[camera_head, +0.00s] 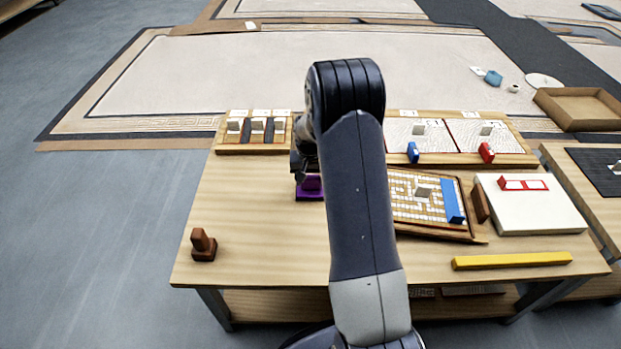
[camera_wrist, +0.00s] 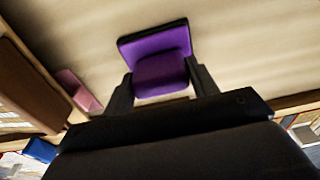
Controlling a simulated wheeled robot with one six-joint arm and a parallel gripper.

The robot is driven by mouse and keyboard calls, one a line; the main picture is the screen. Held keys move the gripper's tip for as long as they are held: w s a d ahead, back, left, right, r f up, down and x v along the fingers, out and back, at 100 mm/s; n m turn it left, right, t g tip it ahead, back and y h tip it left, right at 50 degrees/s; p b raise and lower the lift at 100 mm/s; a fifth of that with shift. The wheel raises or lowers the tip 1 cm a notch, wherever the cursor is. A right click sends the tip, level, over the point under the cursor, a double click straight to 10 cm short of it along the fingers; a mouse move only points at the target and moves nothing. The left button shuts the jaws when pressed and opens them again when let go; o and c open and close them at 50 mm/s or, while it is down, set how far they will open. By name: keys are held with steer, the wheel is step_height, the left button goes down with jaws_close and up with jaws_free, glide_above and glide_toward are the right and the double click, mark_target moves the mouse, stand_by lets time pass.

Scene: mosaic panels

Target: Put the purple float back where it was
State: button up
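The purple float (camera_head: 310,194) has a flat base and a block-shaped handle. In the head view it is left of my arm, over the left middle part of the wooden table (camera_head: 255,240). It also shows in the wrist view (camera_wrist: 155,43), with its handle between my two dark fingers. My gripper (camera_head: 307,178) is shut on the handle, with a finger against each side in the wrist view (camera_wrist: 160,74). My arm hides part of the gripper and the table's middle. I cannot tell whether the float's base touches the table.
A brown stamp-like block (camera_head: 203,245) stands front left. A rack with small cards (camera_head: 252,149) lies behind the float. Blue (camera_head: 413,153) and red (camera_head: 486,153) floats, a mosaic tray (camera_head: 428,231), a white panel (camera_head: 545,215) and a yellow bar (camera_head: 512,260) are right.

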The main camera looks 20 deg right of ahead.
mark_target(311, 175)
steer(key=o, duration=0.4)
steer(key=shift+r, duration=0.1)
steer(key=r, duration=0.4)
steer(key=s+r+p, duration=0.1)
steer(key=r, duration=0.3)
steer(key=r+p, duration=0.1)
steer(key=r, duration=0.3)
steer(key=shift+s+a, duration=0.15)
steer(key=shift+a, duration=0.15)
steer(key=f, duration=0.4)
steer(key=w+f+b, duration=0.1)
steer(key=f, duration=0.3)
steer(key=f+b, duration=0.1)
steer(key=f, duration=0.3)
steer(key=shift+w+d+f, duration=0.15)
steer(key=shift+d, duration=0.15)
step_height(311, 175, up, 3)
steer(key=shift+f+p, duration=0.1)
steer(key=shift+p, duration=0.35)
steer(key=shift+r, duration=0.65)
